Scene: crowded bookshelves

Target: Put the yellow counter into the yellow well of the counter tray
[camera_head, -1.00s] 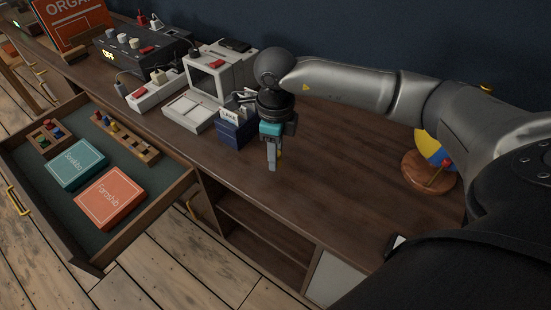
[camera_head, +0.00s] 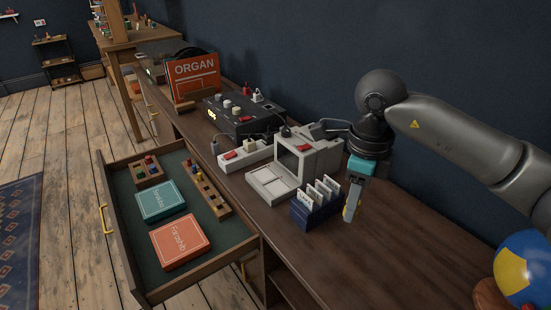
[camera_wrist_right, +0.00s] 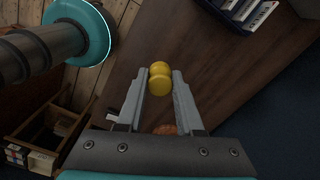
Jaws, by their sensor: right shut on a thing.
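My right gripper (camera_head: 350,214) points down above the desk, to the right of a blue card box. In the wrist view its fingers (camera_wrist_right: 160,76) are shut on the yellow counter (camera_wrist_right: 159,86), a rounded, waisted yellow piece at the fingertips. In the head view the counter shows only as a sliver of yellow. In the open drawer lie a small square wooden tray (camera_head: 147,181) with coloured pieces and a long wooden tray (camera_head: 219,208) with several pieces. I cannot tell for certain which is the counter tray, and no yellow well is clear. My left gripper is not in view.
The green-lined drawer (camera_head: 187,219) also holds a teal box (camera_head: 159,200) and an orange box (camera_head: 180,242). The blue card box (camera_head: 315,210), a grey computer-like device (camera_head: 308,155) and a black control box (camera_head: 243,122) crowd the desk. A globe (camera_head: 522,268) stands at right.

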